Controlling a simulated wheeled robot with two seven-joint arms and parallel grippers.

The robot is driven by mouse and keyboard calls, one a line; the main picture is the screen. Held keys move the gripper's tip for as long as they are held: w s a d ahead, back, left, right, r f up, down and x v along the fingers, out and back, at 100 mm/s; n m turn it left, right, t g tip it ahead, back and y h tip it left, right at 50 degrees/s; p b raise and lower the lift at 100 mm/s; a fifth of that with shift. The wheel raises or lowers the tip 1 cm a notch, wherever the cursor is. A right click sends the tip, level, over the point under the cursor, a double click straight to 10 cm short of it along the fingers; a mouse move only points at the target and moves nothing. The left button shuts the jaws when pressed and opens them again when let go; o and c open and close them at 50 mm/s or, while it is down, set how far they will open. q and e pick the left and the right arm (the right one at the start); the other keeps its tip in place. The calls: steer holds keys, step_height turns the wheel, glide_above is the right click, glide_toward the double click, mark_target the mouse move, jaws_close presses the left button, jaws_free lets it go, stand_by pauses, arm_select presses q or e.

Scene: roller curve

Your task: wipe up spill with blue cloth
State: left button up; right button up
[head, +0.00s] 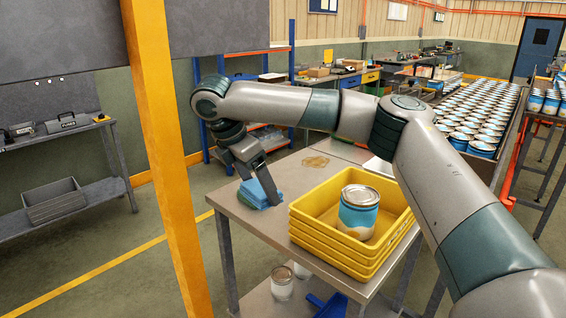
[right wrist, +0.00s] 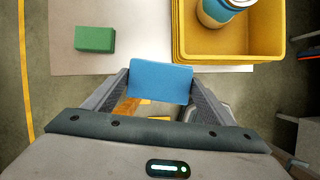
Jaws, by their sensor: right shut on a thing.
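My right gripper (head: 256,186) is shut on the blue cloth (head: 259,194), which looks like a folded pad. The cloth shows between the fingers in the right wrist view (right wrist: 160,82). In the head view it is near the left corner of the grey table (head: 240,218); I cannot tell whether it touches the top. The spill (head: 316,163) is a thin brownish patch farther back on the table, apart from the cloth. My left gripper is not in view.
Stacked yellow trays (head: 330,256) holding a blue-and-white can (head: 358,215) stand on the table's near right. A green block (right wrist: 95,39) lies left of the cloth in the wrist view. A yellow post (head: 168,150) stands left of the table. Many cans fill the conveyor (head: 484,150).

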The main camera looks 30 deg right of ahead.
steer(key=s+a+f+m+g+y, duration=0.1)
steer(key=s+a+f+m+g, duration=0.1)
steer(key=s+a+f+m, duration=0.35)
steer(key=s+a+f+m+g+y, duration=0.1)
steer(key=s+a+f+m+g, duration=0.2)
steer(key=s+f+m, duration=0.35)
arm_select(q)
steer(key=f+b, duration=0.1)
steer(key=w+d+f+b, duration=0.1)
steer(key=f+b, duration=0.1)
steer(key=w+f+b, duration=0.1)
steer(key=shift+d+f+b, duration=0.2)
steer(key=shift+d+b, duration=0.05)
steer(key=shift+b, duration=0.05)
arm_select(e)
steer(key=s+d+f+m+y, duration=0.2)
steer(key=s+f+m, duration=0.2)
steer(key=s+m, duration=0.4)
steer(key=shift+s+f+y, duration=0.25)
steer(key=shift+y, duration=0.05)
steer(key=shift+d, duration=0.1)
